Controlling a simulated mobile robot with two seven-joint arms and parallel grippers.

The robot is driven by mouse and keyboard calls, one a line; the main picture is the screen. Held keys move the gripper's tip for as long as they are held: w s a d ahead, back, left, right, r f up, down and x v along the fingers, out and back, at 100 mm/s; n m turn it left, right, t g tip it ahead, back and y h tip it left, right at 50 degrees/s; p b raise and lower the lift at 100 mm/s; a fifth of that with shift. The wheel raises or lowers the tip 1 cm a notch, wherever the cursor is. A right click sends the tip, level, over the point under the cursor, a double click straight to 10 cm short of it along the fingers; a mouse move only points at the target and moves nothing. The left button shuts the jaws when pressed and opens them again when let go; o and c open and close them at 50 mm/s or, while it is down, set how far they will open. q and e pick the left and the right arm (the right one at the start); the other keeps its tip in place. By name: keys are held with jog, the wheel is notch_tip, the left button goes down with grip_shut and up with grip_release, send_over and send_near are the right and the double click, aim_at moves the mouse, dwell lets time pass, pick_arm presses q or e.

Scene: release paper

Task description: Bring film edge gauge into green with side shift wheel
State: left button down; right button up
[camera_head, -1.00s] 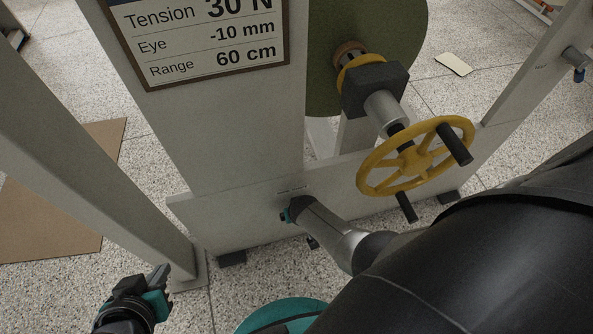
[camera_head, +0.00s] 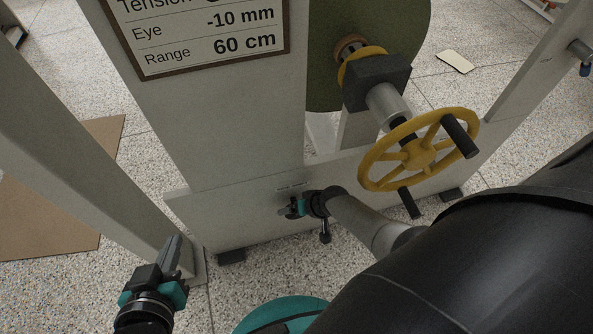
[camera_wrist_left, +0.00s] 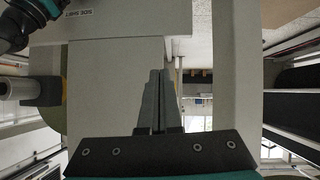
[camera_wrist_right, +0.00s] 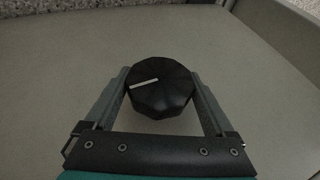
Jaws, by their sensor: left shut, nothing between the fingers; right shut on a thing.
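A black faceted knob with a white pointer line (camera_wrist_right: 158,88) sits on a pale panel in the right wrist view. My right gripper (camera_wrist_right: 160,88) is shut on it, one finger on each side. In the head view my right gripper (camera_head: 288,209) is at the low beam of the machine, and the knob is mostly hidden there. A yellow handwheel (camera_head: 419,158) with two black handles stands above and to the right, apart from both grippers. My left gripper (camera_head: 175,247) is shut and empty near the post; its closed fingers show in the left wrist view (camera_wrist_left: 157,98). No film edge gauge can be made out.
A sign (camera_head: 208,40) on the upright reads Eye -10 mm and Range 60 cm. A green roll (camera_head: 400,35) is behind the handwheel's shaft. A slanted post (camera_head: 90,140) stands close to my left gripper. Brown board (camera_head: 60,195) lies on the speckled floor.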

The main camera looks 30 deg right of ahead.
jog(key=shift+f+y+b, duration=0.1)
jog(key=shift+y+b, duration=0.2)
jog(key=shift+b, duration=0.15)
pick_arm(q)
jog(key=shift+w+d+r+t+h, duration=0.1)
jog(key=shift+d+r+t+h, duration=0.25)
jog(key=shift+d+t, duration=0.35)
jog(key=shift+w+d+r+t+h, duration=0.1)
jog(key=shift+d+r+t+h, duration=0.25)
jog(key=shift+d+t, duration=0.3)
pick_arm(e)
jog(key=o, duration=1.1)
pick_arm(q)
jog(key=shift+r, duration=0.1)
pick_arm(e)
jog(key=shift+a+r+p, duration=0.1)
jog(key=shift+r+p, duration=0.15)
jog(key=shift+p, duration=0.55)
jog(key=shift+h+p, duration=0.6)
jog(key=shift+h, duration=0.2)
pick_arm(q)
notch_tip(320, 180, up, 4)
jog(key=shift+f, duration=0.2)
pick_arm(e)
jog(key=shift+f+h, duration=0.1)
jog(key=shift+h, duration=0.2)
